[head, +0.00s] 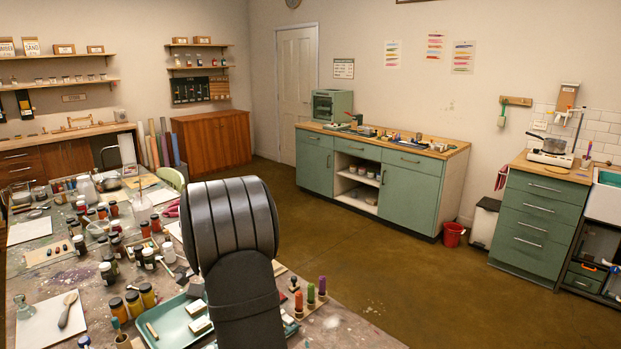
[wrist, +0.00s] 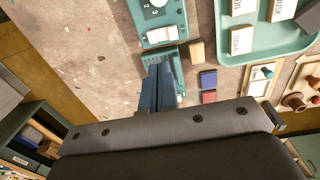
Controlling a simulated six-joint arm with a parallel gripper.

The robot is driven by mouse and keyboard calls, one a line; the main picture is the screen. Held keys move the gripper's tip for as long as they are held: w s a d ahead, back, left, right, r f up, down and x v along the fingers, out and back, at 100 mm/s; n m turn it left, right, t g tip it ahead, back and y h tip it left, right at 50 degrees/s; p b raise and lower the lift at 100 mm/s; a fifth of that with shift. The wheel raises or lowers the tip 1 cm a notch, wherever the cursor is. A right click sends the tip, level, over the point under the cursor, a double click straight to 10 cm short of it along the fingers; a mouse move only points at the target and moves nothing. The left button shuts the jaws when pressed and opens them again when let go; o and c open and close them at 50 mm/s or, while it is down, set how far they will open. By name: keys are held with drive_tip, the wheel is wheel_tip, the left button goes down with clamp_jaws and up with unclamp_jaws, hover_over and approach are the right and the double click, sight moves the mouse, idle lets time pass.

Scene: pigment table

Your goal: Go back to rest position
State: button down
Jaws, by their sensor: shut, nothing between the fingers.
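My gripper (wrist: 160,65) shows in the wrist view as two blue fingers pressed together, shut and empty. It points down over the paint-flecked work table (wrist: 85,45). The fingertips overlap the lower part of a teal device with dials (wrist: 155,12) in the picture; I cannot tell the height between them. In the head view my dark arm link rises in front of the table, and the gripper cannot be made out there.
Right of the fingers lie a wooden block (wrist: 196,52), a blue block (wrist: 208,79) and a red block (wrist: 208,97). A teal tray (wrist: 232,50) holds labelled blocks. Jars (head: 133,303) crowd the table's left. The floor (head: 400,270) to the right is open.

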wheel_tip(320, 180, up, 6)
drive_tip(key=w+a, duration=0.1)
drive_tip(key=a, duration=0.1)
drive_tip(key=shift+w+g+h, duration=0.4)
drive_tip(key=shift+f, duration=0.1)
drive_tip(key=shift+t+y, duration=0.6)
drive_tip(key=s+d+f, duration=0.1)
drive_tip(key=f, duration=0.4)
drive_tip(key=s+d+f, duration=0.1)
drive_tip(key=f, duration=0.5)
drive_tip(key=s+d+f, duration=0.1)
drive_tip(key=f, duration=0.5)
drive_tip(key=shift+r, duration=1.15)
